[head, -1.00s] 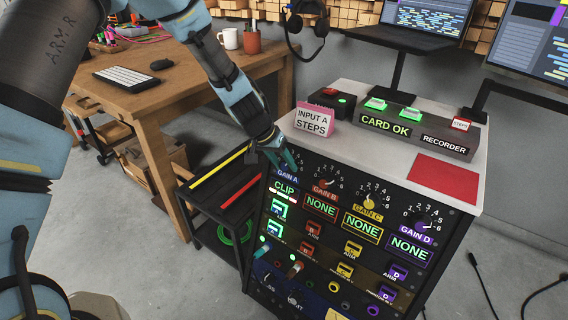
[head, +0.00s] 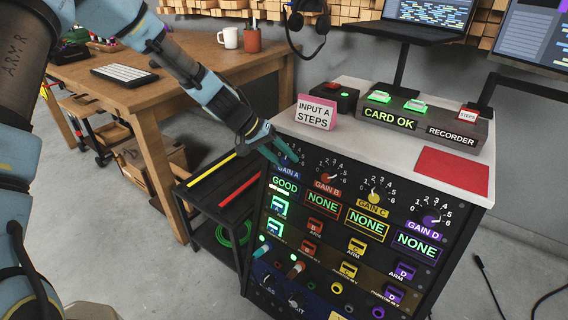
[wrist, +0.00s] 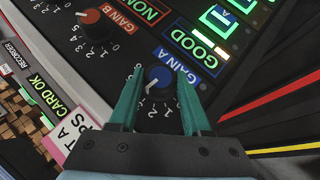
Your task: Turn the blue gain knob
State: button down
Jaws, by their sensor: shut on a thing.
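The blue gain knob (wrist: 158,77) sits on the upper left of the rack's front panel, above the GAIN A label (head: 287,171). In the head view my fingers mostly hide it. My gripper (wrist: 159,80) has its teal fingers on either side of the knob and is shut on it. It also shows in the head view (head: 283,156), reaching down to the panel from the upper left. The display under GAIN A (head: 285,186) reads GOOD in green.
Red (head: 326,178), yellow (head: 374,198) and purple (head: 432,219) gain knobs stand to the right, each above a NONE display. A pink-framed INPUT A STEPS sign (head: 316,113) stands on the rack top near my gripper. A low black cart (head: 222,213) is at left.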

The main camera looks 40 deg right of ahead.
jog(key=shift+w+f+n+g+h+b, duration=0.1)
jog(key=shift+n+g+h+b, duration=0.2)
jog(key=shift+n, duration=0.1)
dwell(0.3)
jog(key=shift+c, duration=1.8)
grip_release()
jog(key=v, duration=1.1)
